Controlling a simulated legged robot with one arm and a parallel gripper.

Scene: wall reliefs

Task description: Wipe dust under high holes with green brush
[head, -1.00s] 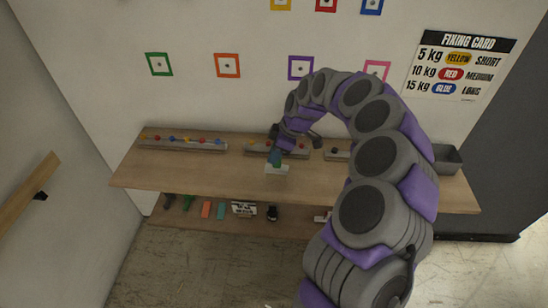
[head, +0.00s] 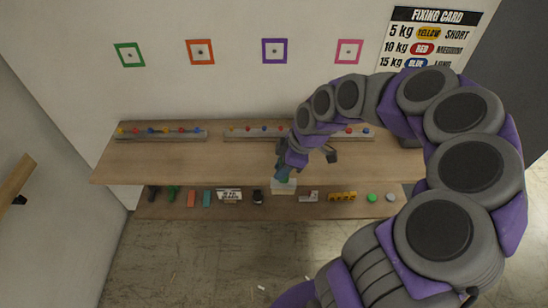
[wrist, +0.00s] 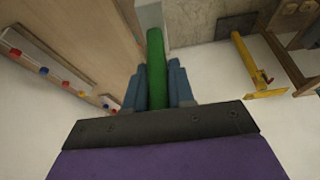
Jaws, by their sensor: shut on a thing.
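My gripper (head: 284,170) is shut on the green handle (wrist: 156,65) of the brush. The brush's pale block-shaped head (head: 284,187) shows just beyond the fingers, over the front edge of the wooden bench; it also shows at the top of the wrist view (wrist: 150,14). Whether the head touches the bench, I cannot tell. On the wall is a row of framed holes: green (head: 129,55), orange (head: 201,52), purple (head: 275,51) and pink (head: 348,52). No higher row shows in the current head view. No dust can be made out.
The bench top (head: 190,165) carries grey racks of coloured pegs (head: 160,132). A lower shelf holds several tools and blocks, including an orange block (head: 191,198) and a yellow piece (head: 342,196). A fixing card (head: 430,38) hangs at right.

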